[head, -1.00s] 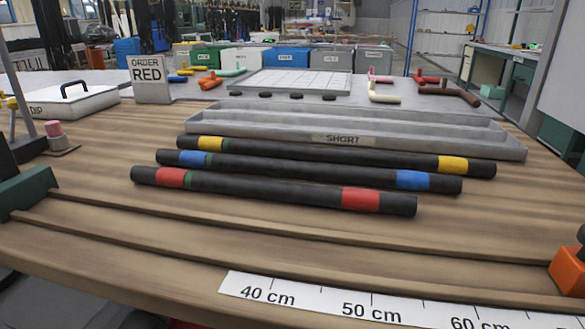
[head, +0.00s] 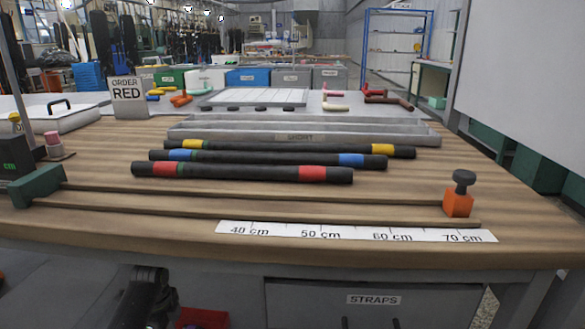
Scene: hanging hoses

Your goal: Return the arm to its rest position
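Three black hoses lie side by side on the wooden table (head: 400,225). The nearest has red bands (head: 240,173), the middle one blue bands (head: 270,159), and the farthest yellow bands (head: 300,148). They lie in front of a long grey tray (head: 425,136) marked SHORT. A white sign reading ORDER RED (head: 127,94) stands at the back left.
An orange block with a dark knob (head: 458,202) stands at the right, behind a length scale (head: 350,231). A green block (head: 37,186) is at the left. A STRAPS drawer (head: 373,300) lies below the edge. The right of the table is clear.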

